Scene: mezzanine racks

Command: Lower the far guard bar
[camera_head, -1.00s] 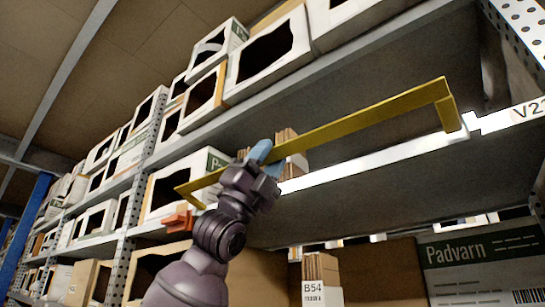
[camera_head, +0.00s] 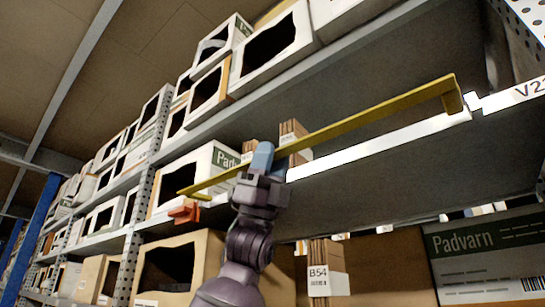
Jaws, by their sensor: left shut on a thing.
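The yellow guard bar (camera_head: 365,116) runs in front of a rack shelf in the head view. It slopes up from a low left end near an orange bracket (camera_head: 185,212) to a higher, bent right end by the white shelf edge. My left gripper (camera_head: 262,158) is shut on the guard bar, left of its middle. A blue fingertip shows against the bar. The gripper hides a short part of the bar. My right gripper is not in view.
The white shelf edge (camera_head: 385,143) runs just below the bar. White boxes (camera_head: 272,52) stand on the shelf above. A Padvarn box (camera_head: 485,255) and a carton labelled B54 (camera_head: 325,275) are below. A blue rack post (camera_head: 38,225) stands far left.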

